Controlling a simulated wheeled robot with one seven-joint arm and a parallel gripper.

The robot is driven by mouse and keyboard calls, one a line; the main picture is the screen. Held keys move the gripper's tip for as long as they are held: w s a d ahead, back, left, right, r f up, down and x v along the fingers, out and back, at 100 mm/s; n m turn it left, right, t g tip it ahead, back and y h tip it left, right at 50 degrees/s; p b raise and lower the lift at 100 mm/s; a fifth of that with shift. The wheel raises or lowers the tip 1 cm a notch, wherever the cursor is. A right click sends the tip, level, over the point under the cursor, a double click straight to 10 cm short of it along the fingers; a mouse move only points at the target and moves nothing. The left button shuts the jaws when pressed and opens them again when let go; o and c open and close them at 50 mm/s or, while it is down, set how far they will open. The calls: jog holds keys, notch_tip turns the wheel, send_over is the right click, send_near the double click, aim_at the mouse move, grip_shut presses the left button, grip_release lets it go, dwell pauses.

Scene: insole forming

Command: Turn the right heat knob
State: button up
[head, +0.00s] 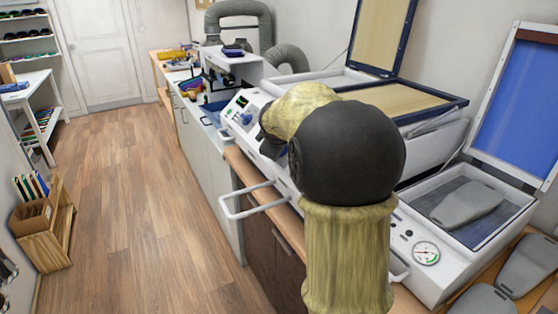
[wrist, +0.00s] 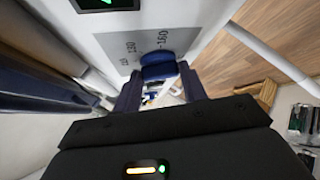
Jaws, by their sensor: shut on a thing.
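A blue knob (wrist: 158,66) sits on the white control panel (wrist: 185,18) in the wrist view, with printed numbers around it and a green display (wrist: 105,3) above to the left. My gripper (wrist: 160,82) is shut on the blue knob, with one dark finger on each side of it. In the head view, my arm covers the knob and the gripper. Part of the white control panel (head: 240,104), with a green display, shows left of my arm. I cannot read which way the knob points.
A white bar handle (head: 245,205) sticks out from the machine's front. An open heated press with a blue-lined lid (head: 516,100) stands at right, holding a grey insole (head: 466,203); a pressure gauge (head: 426,253) is on its front. The wooden floor (head: 140,200) at left is clear.

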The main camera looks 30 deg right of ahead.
jog(key=shift+a+f+m+t+h+b, duration=0.2)
jog(key=shift+m+h+b, duration=0.5)
jog(key=shift+b, duration=2.15)
jog(key=shift+a+f+m+t+h+b, duration=0.1)
jog(key=shift+f+m+t+h+b, duration=0.55)
jog(key=shift+b, duration=2.2)
jog(key=m+b, duration=0.1)
jog(key=b, duration=0.2)
jog(key=m+h+b, duration=0.1)
jog(key=b, duration=0.2)
jog(key=m+h+b, duration=0.1)
jog(key=m+b, duration=0.1)
jog(key=shift+a+r+g+b, duration=0.15)
jog(key=shift+r+g+b, duration=0.15)
jog(key=shift+b, duration=0.1)
jog(key=m+h+b, duration=0.1)
jog(key=m+b, duration=0.1)
jog(key=b, duration=0.1)
jog(key=m+h+b, duration=0.1)
jog(key=b, duration=0.2)
jog(key=shift+w+a+m+g+h, duration=0.15)
jog(key=shift+m+g+h, duration=0.2)
jog(key=shift+r+m+g+h+b, duration=0.1)
jog(key=shift+m+g+h+b, duration=0.4)
jog(key=shift+m+b, duration=0.6)
jog(key=o, duration=1)
jog(key=shift+w, duration=0.1)
jog(key=shift+a, duration=0.15)
